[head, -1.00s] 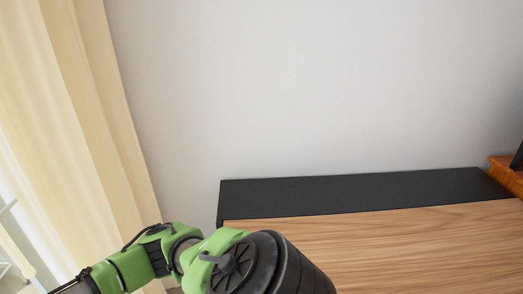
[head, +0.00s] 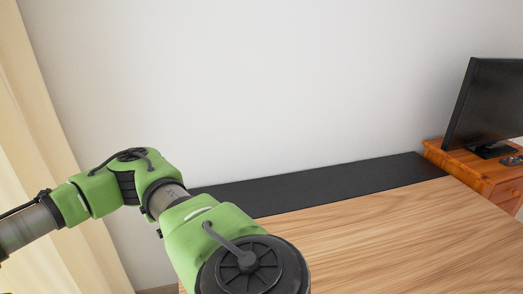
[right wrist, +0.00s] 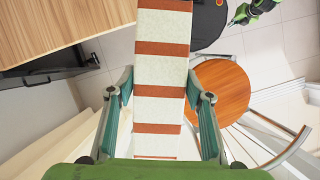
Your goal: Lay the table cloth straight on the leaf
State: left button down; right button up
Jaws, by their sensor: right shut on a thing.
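The table cloth (right wrist: 160,108), white with rust-brown stripes, runs as a long strip between the fingers of my right gripper (right wrist: 160,76). The gripper is shut on it, and the cloth continues past the upper edge of the right wrist view. A wooden leaf (head: 390,240) with light grain fills the lower right of the head view; its top also shows at the upper left of the right wrist view (right wrist: 70,22). The cloth appears beside the leaf there, not lying on its visible part.
A black strip (head: 320,186) runs along the leaf's back by the wall. An orange wooden cabinet (head: 470,170) with a black screen (head: 488,105) stands at the right. A curtain (head: 30,130) hangs at the left. A round wooden stool seat (right wrist: 218,92) is below.

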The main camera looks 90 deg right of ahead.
aim_at(381, 257)
jog(key=k+l+z, duration=0.15)
jog(key=z, duration=0.25)
jog(key=k+l+z, duration=0.15)
jog(key=z, duration=0.25)
jog(key=k+l+z, duration=0.15)
jog(key=z, duration=0.25)
jog(key=l+z, duration=0.4)
jog(key=k+l, duration=0.1)
jog(key=l, duration=0.35)
jog(key=k+l+z, duration=0.15)
jog(key=l, duration=0.7)
jog(key=k+z, duration=0.05)
